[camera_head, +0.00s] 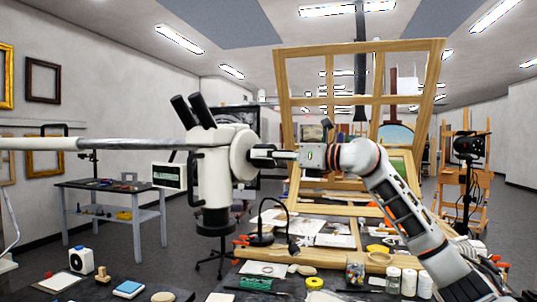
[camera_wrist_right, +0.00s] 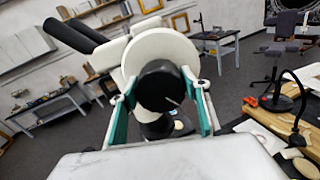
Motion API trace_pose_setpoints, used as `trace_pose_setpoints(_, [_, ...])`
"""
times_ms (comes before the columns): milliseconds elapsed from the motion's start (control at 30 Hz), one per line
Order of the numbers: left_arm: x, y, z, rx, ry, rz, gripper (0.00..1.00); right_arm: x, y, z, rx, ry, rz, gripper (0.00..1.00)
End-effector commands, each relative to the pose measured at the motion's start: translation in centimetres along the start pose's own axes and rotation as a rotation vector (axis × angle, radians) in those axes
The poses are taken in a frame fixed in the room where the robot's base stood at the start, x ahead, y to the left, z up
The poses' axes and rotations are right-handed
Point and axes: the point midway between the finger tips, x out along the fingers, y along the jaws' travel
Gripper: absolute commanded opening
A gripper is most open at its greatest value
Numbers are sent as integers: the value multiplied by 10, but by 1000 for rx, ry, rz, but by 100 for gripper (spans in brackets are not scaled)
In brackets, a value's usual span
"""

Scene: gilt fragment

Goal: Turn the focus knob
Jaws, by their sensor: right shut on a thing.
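A white stereo microscope (camera_head: 212,182) with two black eyepieces hangs on a horizontal metal boom at the left centre. Its black focus knob (camera_wrist_right: 160,86) sits on a round white disc in the wrist view, with a thin light mark on its face. My right gripper (camera_head: 264,156) reaches in from the right at the knob's side. In the wrist view its two teal fingers stand on either side of the knob and are shut on it. In the head view the fingers hide most of the knob. My left gripper is not in view.
A wooden easel frame (camera_head: 362,44) stands behind my right arm. The worktable below holds a black lamp (camera_head: 262,238), jars (camera_head: 408,281), papers and small tools. A grey side table (camera_head: 128,189) stands at the left, with open floor around it.

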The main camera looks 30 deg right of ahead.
Motion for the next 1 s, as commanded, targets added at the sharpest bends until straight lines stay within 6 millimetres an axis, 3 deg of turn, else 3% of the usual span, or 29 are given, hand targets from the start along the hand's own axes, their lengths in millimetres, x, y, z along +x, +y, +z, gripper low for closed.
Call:
trace_pose_setpoints(500, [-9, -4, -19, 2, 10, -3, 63, 0, -1, 1, 326, -5, 1, 25])
trace_pose_setpoints(1000, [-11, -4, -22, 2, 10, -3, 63, 0, -2, 1, 409, -8, 1, 25])
